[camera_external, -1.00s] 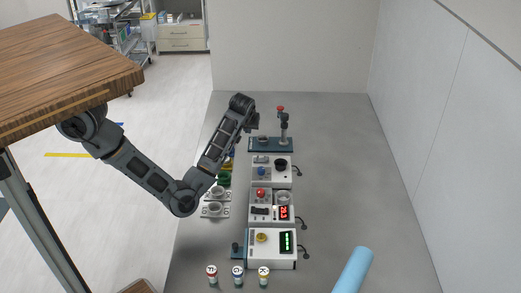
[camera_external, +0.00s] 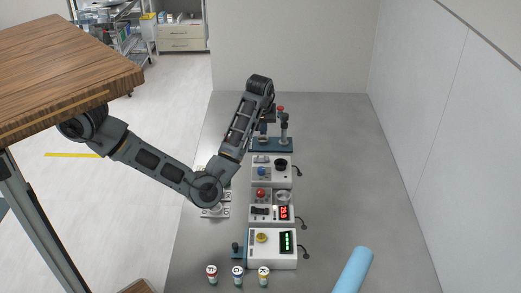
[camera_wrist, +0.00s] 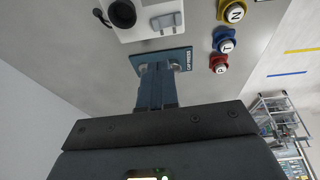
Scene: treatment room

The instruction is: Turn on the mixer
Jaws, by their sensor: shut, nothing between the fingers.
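The white box with a black round cup (camera_external: 281,163), a blue knob (camera_external: 262,171) and a small grey raised part (camera_external: 261,159) looks like the mixer (camera_external: 286,182); its name cannot be read. In the wrist view part of this white box (camera_wrist: 142,30) shows at the top, with its black cup (camera_wrist: 122,13) and grey part (camera_wrist: 167,22). My gripper (camera_wrist: 157,68) is shut and empty. In the external view my gripper (camera_external: 263,132) points down over the blue-based press, behind the box and apart from it.
The blue press base (camera_external: 285,145) carries a post with a red top (camera_external: 280,108). Nearer are a box with a red display (camera_external: 283,213) and one with a green display (camera_external: 286,243). Lettered caps (camera_wrist: 225,42) lie beside the row. Grey bench (camera_external: 345,150) is clear to the right.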

